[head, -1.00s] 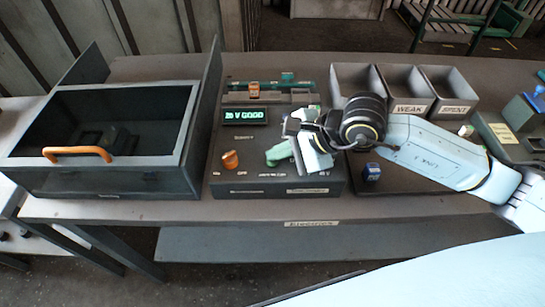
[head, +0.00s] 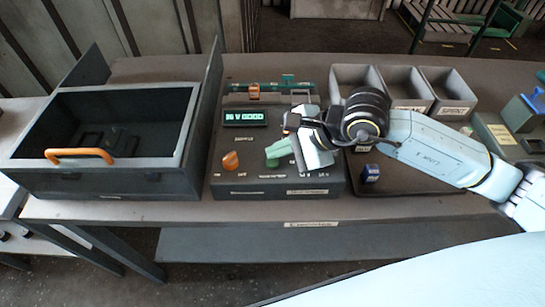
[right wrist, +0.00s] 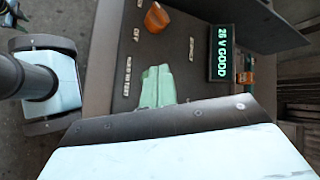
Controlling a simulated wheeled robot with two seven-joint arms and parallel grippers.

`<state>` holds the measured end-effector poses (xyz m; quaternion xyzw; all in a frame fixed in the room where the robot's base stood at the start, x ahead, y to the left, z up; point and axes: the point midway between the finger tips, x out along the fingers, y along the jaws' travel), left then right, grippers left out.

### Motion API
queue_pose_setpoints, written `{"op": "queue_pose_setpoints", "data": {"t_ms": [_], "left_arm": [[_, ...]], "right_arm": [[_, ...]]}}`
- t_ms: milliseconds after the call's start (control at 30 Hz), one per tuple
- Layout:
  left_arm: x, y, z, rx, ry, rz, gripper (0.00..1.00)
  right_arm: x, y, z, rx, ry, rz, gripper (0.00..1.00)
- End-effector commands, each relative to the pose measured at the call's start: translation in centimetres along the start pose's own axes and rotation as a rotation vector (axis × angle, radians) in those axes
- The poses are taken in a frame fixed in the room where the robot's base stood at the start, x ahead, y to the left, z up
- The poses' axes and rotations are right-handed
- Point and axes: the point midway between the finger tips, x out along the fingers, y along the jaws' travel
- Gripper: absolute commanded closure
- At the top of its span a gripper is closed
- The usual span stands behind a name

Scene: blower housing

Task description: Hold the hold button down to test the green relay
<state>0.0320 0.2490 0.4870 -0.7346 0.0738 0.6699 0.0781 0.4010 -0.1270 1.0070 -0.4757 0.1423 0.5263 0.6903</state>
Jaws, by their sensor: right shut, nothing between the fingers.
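The dark tester box (head: 230,181) stands on the bench in the middle of the head view. My right gripper (head: 316,152) is shut and empty over the right side of the box. The hold button is hidden, so contact cannot be told. I cannot identify the green relay for sure. My left gripper is out of view.
A grey open case (head: 30,180) with an orange handle (head: 79,154) stands left of the tester. The bench's front strip (head: 130,208) is clear.

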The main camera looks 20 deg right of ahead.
Motion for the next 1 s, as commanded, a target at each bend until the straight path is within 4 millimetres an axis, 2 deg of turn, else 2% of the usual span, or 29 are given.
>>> {"op": "queue_pose_setpoints", "data": {"t_ms": [433,1000], "left_arm": [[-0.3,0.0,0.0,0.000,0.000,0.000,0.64],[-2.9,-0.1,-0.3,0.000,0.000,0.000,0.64]], "right_arm": [[-0.4,-0.3,0.3,0.000,0.000,-0.001,1.00],[-3.7,-2.7,2.7,0.000,0.001,-0.001,1.00]]}}
